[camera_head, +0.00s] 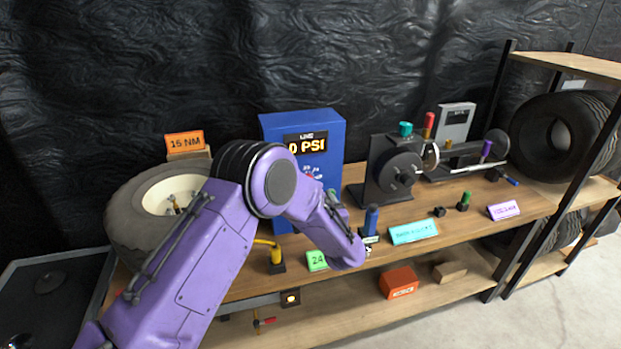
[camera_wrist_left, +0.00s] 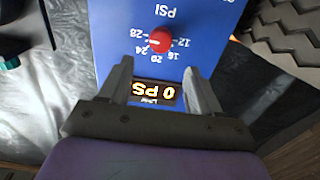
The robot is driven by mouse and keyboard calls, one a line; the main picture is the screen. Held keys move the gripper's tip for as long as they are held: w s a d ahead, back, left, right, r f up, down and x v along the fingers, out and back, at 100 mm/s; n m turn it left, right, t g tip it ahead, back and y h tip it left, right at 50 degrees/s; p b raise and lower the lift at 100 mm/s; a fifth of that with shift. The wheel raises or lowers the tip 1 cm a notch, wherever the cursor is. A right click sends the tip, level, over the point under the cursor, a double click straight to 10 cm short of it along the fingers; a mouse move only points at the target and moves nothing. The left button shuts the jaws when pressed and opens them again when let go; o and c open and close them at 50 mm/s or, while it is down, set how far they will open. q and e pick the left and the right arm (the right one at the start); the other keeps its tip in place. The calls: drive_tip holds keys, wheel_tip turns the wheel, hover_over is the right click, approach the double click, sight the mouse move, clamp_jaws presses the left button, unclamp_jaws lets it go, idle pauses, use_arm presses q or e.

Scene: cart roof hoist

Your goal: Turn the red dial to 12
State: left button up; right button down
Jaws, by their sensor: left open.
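The red dial (camera_wrist_left: 160,41) sits on the face of the blue PSI box (camera_wrist_left: 100,45), which looks upside down in the left wrist view. Printed numbers including 12, 16, 20, 24 and 28 run around it. A small pale mark shows on the dial's left side there. My right gripper is not seen.
A tyre (camera_head: 125,215) with a 15 NM sign (camera_head: 184,142) stands left of the box. A black wheel device (camera_head: 385,170) stands to its right. A yellow-handled tool (camera_head: 277,258), a green 24 card (camera_head: 316,260) and a blue-handled item (camera_head: 371,220) are near the front edge.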

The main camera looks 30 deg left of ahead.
use_arm(q)
drive_tip(key=p+x, duration=0.1)
drive_tip(key=x, duration=0.7)
drive_tip(key=shift+w+a+f, duration=0.1)
drive_tip(key=shift+w, duration=0.05)
drive_tip(key=c, duration=1)
